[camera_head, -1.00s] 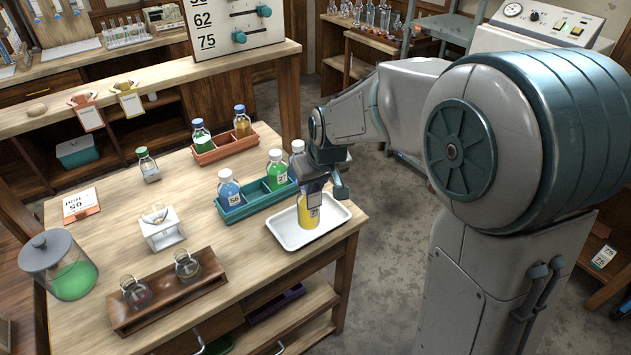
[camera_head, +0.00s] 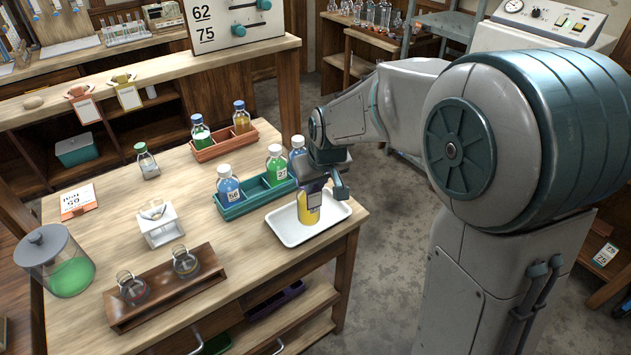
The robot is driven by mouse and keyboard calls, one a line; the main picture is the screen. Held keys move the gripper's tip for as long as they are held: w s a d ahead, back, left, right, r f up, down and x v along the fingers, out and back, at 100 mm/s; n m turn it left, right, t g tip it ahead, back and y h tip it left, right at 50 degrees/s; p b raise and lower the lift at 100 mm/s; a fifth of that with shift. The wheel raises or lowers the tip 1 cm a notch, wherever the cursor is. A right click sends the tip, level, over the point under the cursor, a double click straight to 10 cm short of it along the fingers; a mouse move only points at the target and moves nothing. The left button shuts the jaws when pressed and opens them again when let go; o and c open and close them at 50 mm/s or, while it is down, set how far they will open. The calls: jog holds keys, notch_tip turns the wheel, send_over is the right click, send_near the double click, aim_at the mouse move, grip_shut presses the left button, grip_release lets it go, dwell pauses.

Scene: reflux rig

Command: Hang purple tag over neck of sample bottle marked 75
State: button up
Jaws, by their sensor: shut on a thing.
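My gripper (camera_head: 320,180) is over the white tray (camera_head: 277,231) at the table's right front corner, pointing down at a bottle of yellow liquid (camera_head: 308,216). The bottle stands upright in the tray. A small purple tag (camera_head: 313,199) shows below my fingers, in front of the bottle's upper part. My gripper appears shut on it. The fingers and tag hide the bottle's neck, so I cannot tell whether the tag is around it or only beside it. No number on this bottle is readable now.
A teal rack (camera_head: 257,197) with several bottles stands close left of the tray. Behind it is an orange rack (camera_head: 222,149) with two bottles. A wooden flask stand (camera_head: 200,284), a white stand (camera_head: 162,233) and a lidded jar (camera_head: 70,277) are farther left.

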dwell(0.3)
jog(key=o, duration=0.8)
jog(key=v, duration=1.4)
jog(key=shift+s+f+b, duration=0.1)
jog(key=shift+b, duration=0.2)
jog(key=shift+d, duration=0.1)
jog(key=s+d+f+m, duration=0.1)
jog(key=s+d+f, duration=0.2)
jog(key=s, duration=0.2)
jog(key=s+d+f+m+h, duration=0.1)
jog(key=s+d+f+m, duration=0.1)
jog(key=s, duration=0.4)
jog(key=s+d+f+m+g, duration=0.1)
jog(key=s+d+f, duration=0.3)
jog(key=s+d, duration=0.2)
jog(key=shift+d+f+m+h, duration=0.2)
jog(key=shift+d+m+h, duration=0.1)
jog(key=shift+m, duration=0.1)
